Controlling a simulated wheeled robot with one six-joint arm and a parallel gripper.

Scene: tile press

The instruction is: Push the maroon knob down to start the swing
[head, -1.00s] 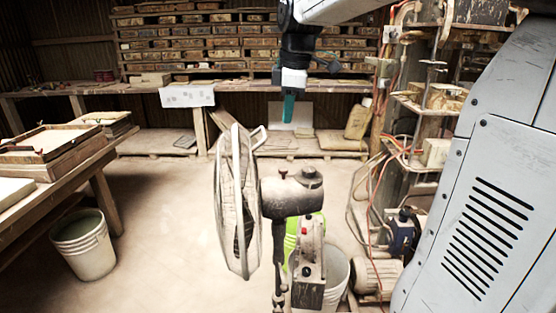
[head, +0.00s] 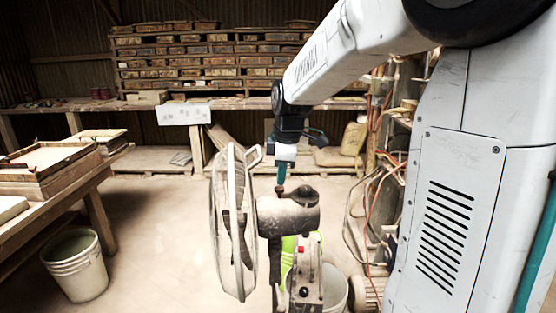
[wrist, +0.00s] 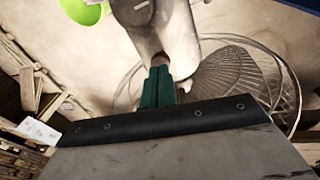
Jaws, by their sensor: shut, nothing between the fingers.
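A dusty pedestal fan stands in the middle of the head view, with a beige motor housing (head: 290,214) behind its round cage (head: 236,225). The small maroon knob (head: 280,190) sticks up from the top of the housing. My gripper (head: 281,181) points straight down over it, with its teal fingers shut and empty. The fingertips are at the top of the knob; I cannot tell whether they touch. In the wrist view the knob (wrist: 160,60) shows just past the fingertips (wrist: 160,72), which hide part of it.
A wider dark cap (head: 304,193) sits on the housing just right of the knob. The fan's control box with a red button (head: 301,249) is below. A white bucket (head: 334,288) stands behind it.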

